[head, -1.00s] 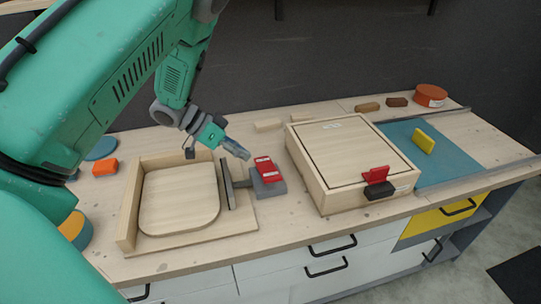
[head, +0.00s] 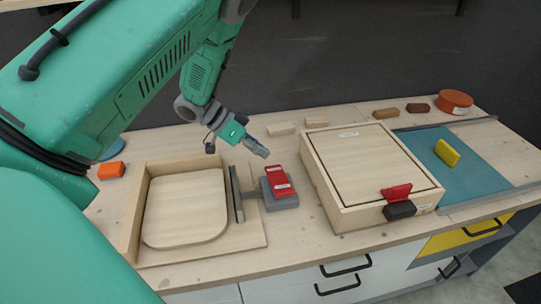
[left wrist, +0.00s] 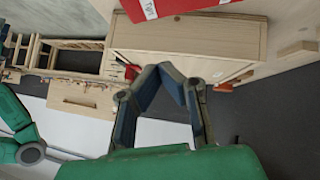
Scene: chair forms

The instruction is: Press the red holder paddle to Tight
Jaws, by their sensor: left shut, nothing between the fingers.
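The red holder paddle (head: 280,182) sits on a grey block beside the wooden holder tray, with pale labels on its top. A red surface with a white label reading "Tight" (left wrist: 150,8) also shows at the top of the left wrist view, cut off by the edge. My left gripper (head: 264,153) is shut and empty, just behind and above the paddle's far end, apparently apart from it. Its fingertips meet in the left wrist view (left wrist: 167,68), below the red surface. My right gripper is not in view.
The holder tray (head: 255,235) holds a pale rounded board (head: 185,205). Right of the paddle stands a wooden box (head: 375,165) with a red tab (head: 397,191) and a dark tab (head: 400,210). A blue mat (head: 440,175) carries a yellow block (head: 447,152). Small wooden blocks lie behind.

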